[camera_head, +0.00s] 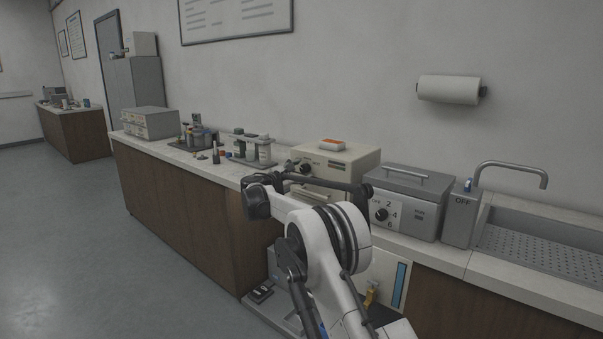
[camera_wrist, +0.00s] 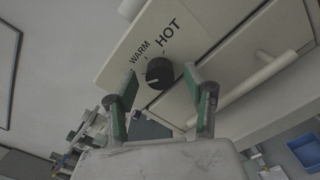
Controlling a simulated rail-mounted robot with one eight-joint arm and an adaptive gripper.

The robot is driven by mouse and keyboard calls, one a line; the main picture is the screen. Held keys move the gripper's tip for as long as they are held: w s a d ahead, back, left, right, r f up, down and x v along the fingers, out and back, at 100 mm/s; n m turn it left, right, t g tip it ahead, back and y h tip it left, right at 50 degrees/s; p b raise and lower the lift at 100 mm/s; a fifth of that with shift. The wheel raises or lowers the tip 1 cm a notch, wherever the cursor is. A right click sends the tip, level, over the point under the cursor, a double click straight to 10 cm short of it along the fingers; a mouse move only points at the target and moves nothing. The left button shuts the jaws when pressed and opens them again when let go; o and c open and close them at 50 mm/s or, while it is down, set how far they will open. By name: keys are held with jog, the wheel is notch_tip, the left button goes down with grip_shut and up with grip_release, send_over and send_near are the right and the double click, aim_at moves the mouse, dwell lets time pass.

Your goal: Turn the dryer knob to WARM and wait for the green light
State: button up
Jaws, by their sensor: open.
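The dryer (camera_head: 350,160) is a cream box on the counter in the head view, partly behind my arm. In the wrist view its front panel (camera_wrist: 125,68) carries the words WARM and HOT beside a round black knob (camera_wrist: 159,72). A pale pointer mark shows on the knob's left side; its exact setting is hard to read. My gripper (camera_wrist: 161,80) is open, with one green-padded finger on each side of the knob. I cannot tell whether either finger touches it. A small dark panel shows on the dryer front in the head view, but no lit green light can be made out.
A grey box with a numbered dial (camera_head: 405,203) stands right of the dryer, then a grey unit marked OFF (camera_head: 460,217) and a sink (camera_head: 545,250). Bottle racks (camera_head: 247,148) stand to the left. A pale bar handle (camera_wrist: 255,85) crosses the dryer front near the gripper.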

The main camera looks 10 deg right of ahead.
jog(key=shift+w+d, duration=0.15)
jog(key=c, duration=1.1)
jog(key=shift+m, duration=0.4)
jog(key=m+p, duration=0.1)
jog(key=m, duration=0.3)
jog(key=shift+m, duration=0.4)
jog(key=m, duration=0.6)
jog(key=shift+p, duration=0.35)
jog(key=shift+f, duration=0.1)
